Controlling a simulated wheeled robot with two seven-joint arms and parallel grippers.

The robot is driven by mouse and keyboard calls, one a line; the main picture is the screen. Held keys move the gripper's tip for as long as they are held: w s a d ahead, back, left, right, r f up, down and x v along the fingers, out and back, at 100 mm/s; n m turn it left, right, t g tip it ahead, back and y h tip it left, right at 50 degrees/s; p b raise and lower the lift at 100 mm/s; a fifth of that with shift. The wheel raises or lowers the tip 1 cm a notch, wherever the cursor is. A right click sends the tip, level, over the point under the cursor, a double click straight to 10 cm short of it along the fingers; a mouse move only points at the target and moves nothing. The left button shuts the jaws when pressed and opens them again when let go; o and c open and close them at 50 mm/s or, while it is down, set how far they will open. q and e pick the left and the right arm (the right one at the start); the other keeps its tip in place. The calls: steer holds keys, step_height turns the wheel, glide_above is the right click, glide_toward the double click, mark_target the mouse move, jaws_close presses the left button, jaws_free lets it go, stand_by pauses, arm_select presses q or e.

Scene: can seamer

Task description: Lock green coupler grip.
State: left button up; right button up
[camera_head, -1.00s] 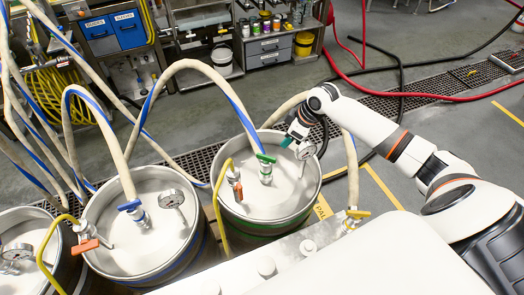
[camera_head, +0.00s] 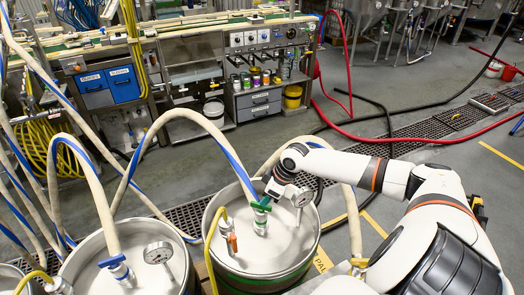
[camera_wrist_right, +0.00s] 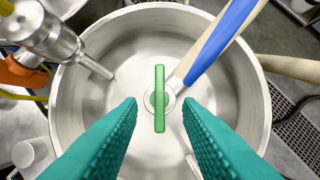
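The green coupler grip (camera_head: 261,207) sits on top of the right-hand keg (camera_head: 270,245), where a beige-and-blue hose meets the lid. In the right wrist view the green grip (camera_wrist_right: 160,98) is a narrow bar, upright in the picture, over a round metal fitting. My right gripper (camera_head: 268,194) is right at the grip in the head view. In the wrist view its two teal fingers (camera_wrist_right: 160,108) are open, one on each side of the bar, with gaps visible on both sides. My left gripper is not in view.
A pressure gauge (camera_head: 302,197) stands on the lid close to my right gripper. An orange-handled valve (camera_head: 232,242) with a yellow hose is on the left. Another keg has a blue grip (camera_head: 112,261). Hoses arch over both kegs.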

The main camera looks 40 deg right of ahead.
steer(key=shift+x, duration=2.1)
steer(key=shift+c, duration=0.5)
jaws_close()
